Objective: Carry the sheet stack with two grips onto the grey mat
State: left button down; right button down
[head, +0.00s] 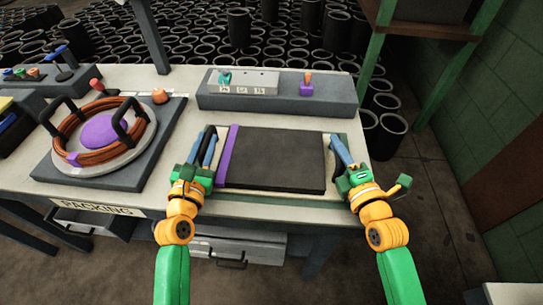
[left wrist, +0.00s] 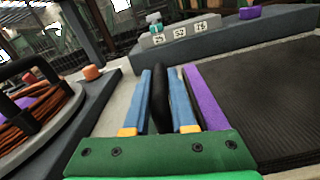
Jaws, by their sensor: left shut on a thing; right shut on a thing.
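The sheet stack (head: 278,162) is a dark, flat, ribbed slab with a purple strip along its left edge. It also shows in the left wrist view (left wrist: 262,92). My left gripper (head: 208,143) is shut on a black handle at the stack's left side; in the left wrist view this handle (left wrist: 160,98) stands between the blue fingers. My right gripper (head: 340,151) is shut at the stack's right edge, its grip mostly hidden by its fingers. The stack looks level. A pale panel with a greenish front edge (head: 285,200) shows around it; I cannot tell whether this is the grey mat.
A grey block with a numbered panel (head: 277,93) stands close behind the stack. A dark board with a coiled orange ring and purple disc (head: 101,131) lies at the left. A drawer (head: 240,246) sits under the front edge. Several black sleeves crowd the background.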

pick_arm(q)
jog(key=shift+r, duration=0.1)
